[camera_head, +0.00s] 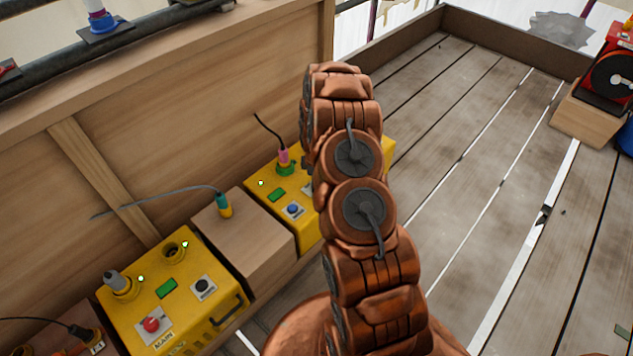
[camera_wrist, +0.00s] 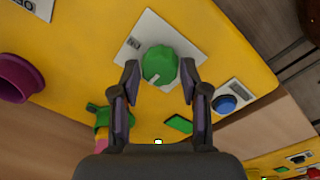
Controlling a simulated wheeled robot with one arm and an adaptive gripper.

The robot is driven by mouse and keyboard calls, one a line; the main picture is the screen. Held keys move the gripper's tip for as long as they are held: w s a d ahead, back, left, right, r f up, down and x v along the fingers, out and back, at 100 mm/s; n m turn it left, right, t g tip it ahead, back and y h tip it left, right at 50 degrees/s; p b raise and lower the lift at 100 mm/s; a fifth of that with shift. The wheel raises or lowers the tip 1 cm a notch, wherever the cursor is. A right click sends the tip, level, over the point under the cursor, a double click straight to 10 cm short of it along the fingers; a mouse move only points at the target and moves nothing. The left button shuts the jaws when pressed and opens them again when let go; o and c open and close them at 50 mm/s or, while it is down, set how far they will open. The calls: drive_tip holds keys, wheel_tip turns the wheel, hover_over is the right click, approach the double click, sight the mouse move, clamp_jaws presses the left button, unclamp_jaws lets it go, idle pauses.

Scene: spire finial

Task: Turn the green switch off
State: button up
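The green switch (camera_wrist: 159,65) is a round green knob with a small pale mark, on a white plate (camera_wrist: 133,50) on a yellow box. In the wrist view my gripper (camera_wrist: 159,82) is open, with one finger on each side of the knob's near part. A gap shows between each finger and the knob; I cannot tell how deep the fingers reach. In the head view my arm hides the switch and my gripper. The yellow box (camera_head: 265,202) shows there partly behind my arm.
On the same box are a blue button (camera_wrist: 224,103), a dark green panel (camera_wrist: 178,123), a plug in a green socket (camera_wrist: 99,115) and a magenta socket (camera_wrist: 14,78). A wooden block (camera_head: 245,228) and a second yellow box (camera_head: 175,290) stand to the left.

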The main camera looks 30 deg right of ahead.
drive_tip(key=shift+o, duration=1.2)
wheel_tip(320, 180, up, 12)
drive_tip(key=shift+s, duration=0.25)
drive_tip(key=shift+a, duration=0.1)
